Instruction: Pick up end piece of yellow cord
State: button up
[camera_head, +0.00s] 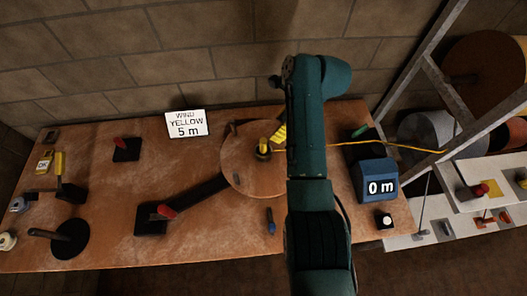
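A thin yellow cord (412,147) runs from the rack at right, across the table past the dark counter box (377,181) marked "0 m", and behind my arm. On the left of my arm, yellow shows again at a small upright dark-and-yellow piece (263,150) on the round wooden disc (245,180). I cannot tell if this is the cord's end piece. A yellow-and-black striped part (280,133) shows at my arm's left edge; what it belongs to is unclear. My green arm stands in front of the disc's right side. My gripper cannot be made out.
A sign (186,123) reads "WIND YELLOW 5 m". Red-handled levers (153,217) and a black crank (70,238) stand on the wooden table (110,190). A small blue item (270,221) is near the front. Large reels (430,132) sit in a metal frame at right.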

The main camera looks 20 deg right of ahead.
aim_at(265, 141)
jog(key=b+x, duration=0.1)
jog(key=x, duration=0.5)
jog(key=shift+w+a+f, duration=0.1)
jog(key=shift+w+f, duration=0.05)
jog(key=shift+f, duration=0.2)
jog(key=b+x, duration=0.2)
jog(key=x, duration=0.3)
jog(key=shift+w+f, duration=0.15)
grip_shut()
